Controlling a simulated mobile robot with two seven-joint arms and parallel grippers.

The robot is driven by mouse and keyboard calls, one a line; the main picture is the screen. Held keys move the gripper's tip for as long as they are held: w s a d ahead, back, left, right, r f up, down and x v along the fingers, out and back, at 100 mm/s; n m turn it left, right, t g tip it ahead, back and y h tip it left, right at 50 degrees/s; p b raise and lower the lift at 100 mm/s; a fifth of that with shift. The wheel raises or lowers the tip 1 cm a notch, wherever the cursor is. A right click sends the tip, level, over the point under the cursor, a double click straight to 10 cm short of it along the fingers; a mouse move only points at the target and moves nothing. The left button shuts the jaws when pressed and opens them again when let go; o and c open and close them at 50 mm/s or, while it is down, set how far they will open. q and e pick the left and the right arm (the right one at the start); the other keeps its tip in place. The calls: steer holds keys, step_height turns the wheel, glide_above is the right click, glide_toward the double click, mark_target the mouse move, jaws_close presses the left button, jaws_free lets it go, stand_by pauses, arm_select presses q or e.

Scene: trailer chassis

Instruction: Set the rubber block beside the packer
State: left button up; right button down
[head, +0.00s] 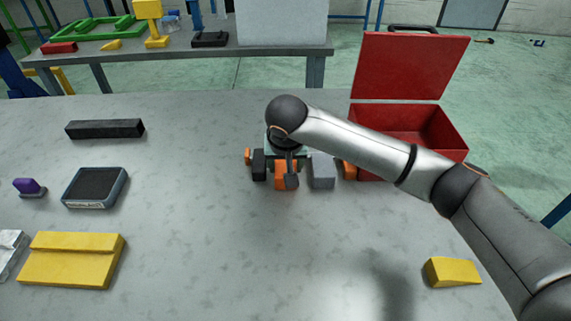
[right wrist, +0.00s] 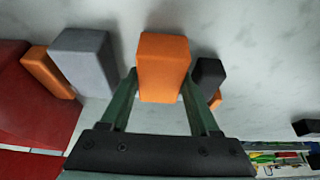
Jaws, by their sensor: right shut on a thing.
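My right gripper (head: 287,158) is shut on an orange block (head: 285,178); in the right wrist view the fingers flank this orange block (right wrist: 163,68). A dark block (head: 259,165), perhaps the rubber block, stands close to its left in the head view. A grey block (head: 322,172) stands close to its right. The dark block (right wrist: 209,78) and grey block (right wrist: 83,62) also show in the right wrist view, apart from the held block. I cannot tell for sure which piece is the packer. The wrist hides parts of this row. My left gripper is out of view.
Small orange blocks (head: 248,156) and (head: 349,170) end the row. An open red toolbox (head: 410,170) stands at right. A yellow wedge (head: 452,272) lies front right. A black bar (head: 105,129), dark-topped device (head: 95,187) and yellow piece (head: 72,260) lie left. The front middle is clear.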

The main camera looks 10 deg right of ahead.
steer(key=shift+c, duration=2)
jaws_free()
steer(key=shift+f, duration=0.1)
steer(key=v, duration=1.2)
steer(key=shift+p, duration=0.45)
